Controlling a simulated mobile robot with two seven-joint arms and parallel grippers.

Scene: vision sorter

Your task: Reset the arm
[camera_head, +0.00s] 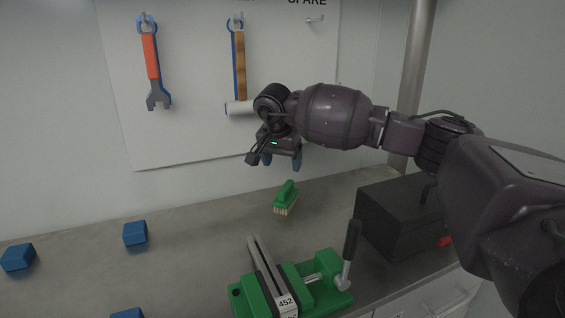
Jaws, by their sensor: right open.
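My right arm comes in from the right. Its gripper (281,161) is open and points down above the bench, in front of the tool board. Nothing shows between its fingers. A green brush (286,196) with pale bristles is below the gripper and apart from it. My left gripper is not in view.
A green vise (315,295) stands at the front, its dark handle up. A dark box (395,225) is to its right. Several blue blocks (135,233) lie at left. A wrench (152,70) and another tool hang on the board (190,110).

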